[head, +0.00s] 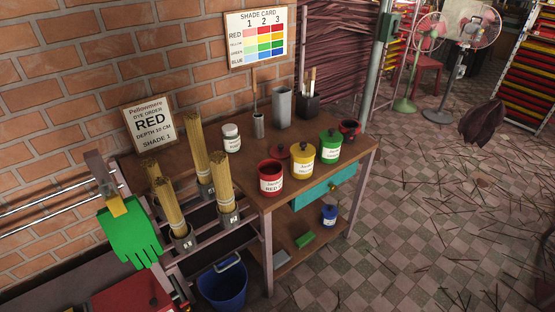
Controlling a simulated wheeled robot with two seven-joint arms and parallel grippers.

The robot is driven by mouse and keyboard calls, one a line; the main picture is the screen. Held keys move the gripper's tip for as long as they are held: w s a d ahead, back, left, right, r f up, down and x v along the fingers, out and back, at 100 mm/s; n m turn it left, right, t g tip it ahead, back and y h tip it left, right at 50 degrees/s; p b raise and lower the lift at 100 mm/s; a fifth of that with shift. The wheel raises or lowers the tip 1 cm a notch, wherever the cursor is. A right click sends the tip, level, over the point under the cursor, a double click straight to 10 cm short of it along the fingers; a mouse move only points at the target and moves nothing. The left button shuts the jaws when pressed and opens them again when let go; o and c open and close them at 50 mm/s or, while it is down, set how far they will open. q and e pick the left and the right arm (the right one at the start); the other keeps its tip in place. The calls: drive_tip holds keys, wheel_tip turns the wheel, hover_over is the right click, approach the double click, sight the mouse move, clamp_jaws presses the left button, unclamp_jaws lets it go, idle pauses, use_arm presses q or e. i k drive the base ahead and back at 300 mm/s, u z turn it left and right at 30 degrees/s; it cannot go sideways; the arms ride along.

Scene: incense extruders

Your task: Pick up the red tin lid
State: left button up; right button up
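The red tin (271,182) stands at the front left of the wooden table, with a white label. Neither of my grippers shows in the head view.
Bundles of sticks (197,150) stand upright left of the tins. A green glove (130,235) hangs at left. A blue bucket (222,287) sits below.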

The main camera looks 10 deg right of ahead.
sight(280, 151)
drive_tip(key=z, duration=2.1)
drive_tip(key=i, duration=1.7)
drive_tip(key=u, duration=3.6)
